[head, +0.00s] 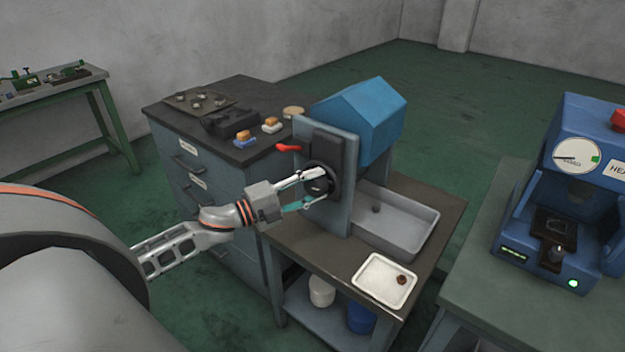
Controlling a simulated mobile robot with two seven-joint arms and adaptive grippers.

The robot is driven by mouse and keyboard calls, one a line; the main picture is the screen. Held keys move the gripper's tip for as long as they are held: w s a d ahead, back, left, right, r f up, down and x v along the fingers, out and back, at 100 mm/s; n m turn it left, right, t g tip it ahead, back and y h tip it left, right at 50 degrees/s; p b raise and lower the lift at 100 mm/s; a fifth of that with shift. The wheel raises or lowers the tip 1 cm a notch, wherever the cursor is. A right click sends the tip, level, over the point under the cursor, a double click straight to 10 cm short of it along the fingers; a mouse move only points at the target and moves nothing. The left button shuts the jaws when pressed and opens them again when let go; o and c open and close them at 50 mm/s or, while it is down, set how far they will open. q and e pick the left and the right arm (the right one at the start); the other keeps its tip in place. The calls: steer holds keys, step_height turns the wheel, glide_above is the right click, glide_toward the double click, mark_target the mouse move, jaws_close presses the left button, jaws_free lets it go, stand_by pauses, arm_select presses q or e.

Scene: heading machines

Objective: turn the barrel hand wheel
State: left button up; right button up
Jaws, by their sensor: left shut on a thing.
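The barrel hand wheel (333,172) is a dark round wheel on the near face of a grey upright plate, below the blue six-sided barrel (372,112). My left gripper (313,190) reaches in from the left and is shut on the hand wheel. Its fingers cover part of the wheel, so the exact grip is partly hidden. A red lever (288,148) sticks out to the left above the gripper. My right gripper is not in view.
A grey tray (415,228) lies right of the upright plate, and a white tray (371,294) with a small brown piece lies in front. A drawer cabinet (160,143) stands behind left. A blue press (518,205) stands on the right table.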

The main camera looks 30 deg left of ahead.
arm_select(q)
steer(key=shift+m+g+p, duration=0.4)
steer(key=shift+m+p, duration=0.3)
steer(key=shift+m, duration=0.2)
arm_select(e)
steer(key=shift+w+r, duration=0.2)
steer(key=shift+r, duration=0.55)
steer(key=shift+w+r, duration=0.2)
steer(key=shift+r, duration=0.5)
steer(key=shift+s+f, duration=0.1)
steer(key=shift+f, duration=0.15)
arm_select(q)
steer(key=o, duration=1.1)
steer(key=shift+o, duration=0.2)
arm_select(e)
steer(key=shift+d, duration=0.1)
arm_select(q)
steer(key=v, duration=1.2)
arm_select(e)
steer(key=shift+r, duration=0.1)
arm_select(q)
steer(key=shift+d, duration=0.1)
